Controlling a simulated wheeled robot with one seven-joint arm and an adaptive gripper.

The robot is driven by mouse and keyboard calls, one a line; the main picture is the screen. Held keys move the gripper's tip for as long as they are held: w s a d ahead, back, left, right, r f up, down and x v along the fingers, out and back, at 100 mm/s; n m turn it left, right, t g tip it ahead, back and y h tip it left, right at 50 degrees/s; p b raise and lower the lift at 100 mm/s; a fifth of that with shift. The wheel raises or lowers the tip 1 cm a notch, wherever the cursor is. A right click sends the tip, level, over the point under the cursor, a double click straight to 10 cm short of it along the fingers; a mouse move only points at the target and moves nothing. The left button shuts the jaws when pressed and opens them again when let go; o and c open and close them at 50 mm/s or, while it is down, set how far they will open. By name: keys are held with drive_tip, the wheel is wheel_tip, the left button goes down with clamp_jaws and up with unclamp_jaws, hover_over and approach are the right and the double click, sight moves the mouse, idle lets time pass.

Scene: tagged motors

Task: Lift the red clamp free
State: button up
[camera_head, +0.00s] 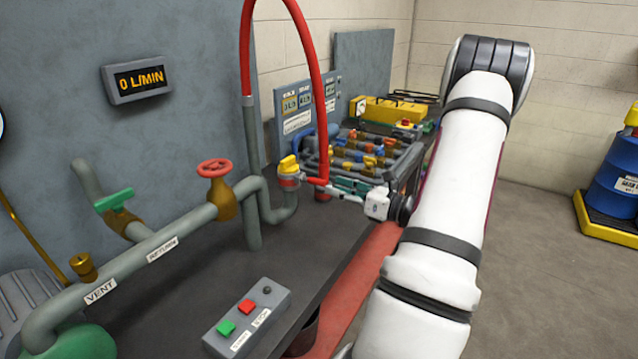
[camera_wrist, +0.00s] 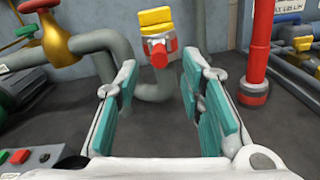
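The red clamp (camera_wrist: 160,50) is a red band with a round red knob facing me, set around a grey pipe end just under a yellow cap (camera_wrist: 156,20). In the head view the clamp (camera_head: 288,174) sits at the upturned end of the pipe, left of my gripper (camera_head: 328,187). In the wrist view my gripper (camera_wrist: 160,80) is open, with teal-padded fingers apart and nothing between the pads. The clamp lies beyond the fingertips, roughly centred between them. I cannot tell the exact gap from fingertips to knob.
A red hose (camera_wrist: 255,45) rises from the bench to the right of the clamp. Grey piping with a red-wheeled valve (camera_head: 215,170) stands on the left. A button box (camera_head: 246,318) sits at the bench front. A rack of valves (camera_head: 370,150) stands behind.

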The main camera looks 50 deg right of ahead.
sight(312, 180)
drive_tip(key=w, duration=0.6)
drive_tip(key=shift+w+a, duration=0.25)
clamp_jaws()
